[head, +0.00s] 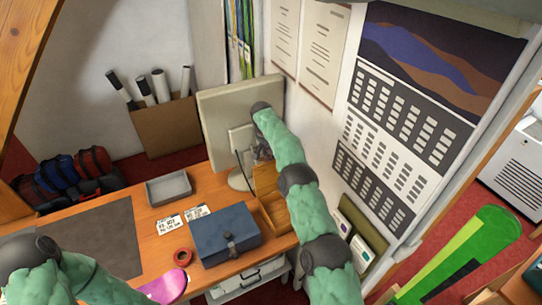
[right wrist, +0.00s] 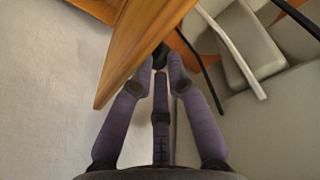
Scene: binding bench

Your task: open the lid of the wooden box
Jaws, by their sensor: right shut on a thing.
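The wooden box (head: 279,213) stands on the desk beside the blue case, partly hidden by my right arm. Its lid (head: 265,178) appears raised and steeply tilted at the back of the box. My right gripper (head: 262,152) is at the lid's upper edge, mostly hidden behind my own arm. In the right wrist view, the purple fingers of the right gripper (right wrist: 161,62) close around the edge of a wooden panel, the lid (right wrist: 138,50). My left arm shows at the lower left, but its gripper is out of the picture.
A monitor (head: 232,103) stands right behind the box, close to my right gripper. The blue case (head: 222,238), a grey tray (head: 168,188), a red tape ring (head: 177,257), paper cards (head: 184,219) and a pink object (head: 165,287) lie on the desk. A wall rises to the right.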

